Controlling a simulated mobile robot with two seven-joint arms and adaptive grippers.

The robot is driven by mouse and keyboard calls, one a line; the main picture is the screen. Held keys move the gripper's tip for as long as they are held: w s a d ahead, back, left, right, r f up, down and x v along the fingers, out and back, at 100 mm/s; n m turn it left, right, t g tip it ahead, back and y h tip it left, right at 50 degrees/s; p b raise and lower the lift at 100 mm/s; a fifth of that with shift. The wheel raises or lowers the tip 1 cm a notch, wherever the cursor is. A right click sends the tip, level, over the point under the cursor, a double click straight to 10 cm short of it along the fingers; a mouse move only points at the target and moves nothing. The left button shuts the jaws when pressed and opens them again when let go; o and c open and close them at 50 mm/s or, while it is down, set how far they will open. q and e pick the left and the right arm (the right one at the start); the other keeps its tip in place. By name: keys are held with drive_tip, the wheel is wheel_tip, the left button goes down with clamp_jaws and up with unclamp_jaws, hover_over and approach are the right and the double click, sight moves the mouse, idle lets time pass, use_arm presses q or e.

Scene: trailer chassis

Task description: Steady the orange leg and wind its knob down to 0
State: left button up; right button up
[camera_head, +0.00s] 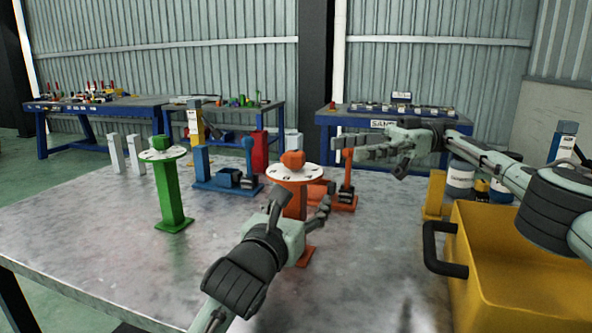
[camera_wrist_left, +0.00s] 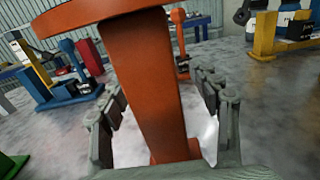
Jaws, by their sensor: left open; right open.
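The orange leg (camera_head: 297,204) stands upright on the metal table, with a white numbered dial (camera_head: 278,174) and an orange knob (camera_head: 292,159) on top. My left gripper (camera_head: 300,201) is open at the leg's post, below the dial. In the left wrist view the orange post (camera_wrist_left: 144,85) stands between the open fingers of my left gripper (camera_wrist_left: 165,120), with gaps visible at both sides. The knob is out of that view. My right gripper (camera_head: 372,147) is open and empty, to the right of the knob and about level with it. The dial's numbers are too small to read.
A green leg (camera_head: 170,195) with its own dial and knob stands to the left. A blue fixture (camera_head: 225,181) and an orange-red lever fixture (camera_head: 345,190) stand behind. A yellow crate (camera_head: 520,265) with a black handle (camera_head: 436,250) is at front right. The table's front left is clear.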

sight(291, 161)
use_arm(q)
drive_tip(key=shift+v, duration=4)
drive_tip(key=shift+o, duration=0.5)
drive_tip(key=o, duration=0.5)
drive_tip(key=shift+c, duration=0.2)
drive_tip(key=shift+r, duration=0.1)
wheel_tip(291, 161, up, 10)
drive_tip(key=shift+f, duration=0.1)
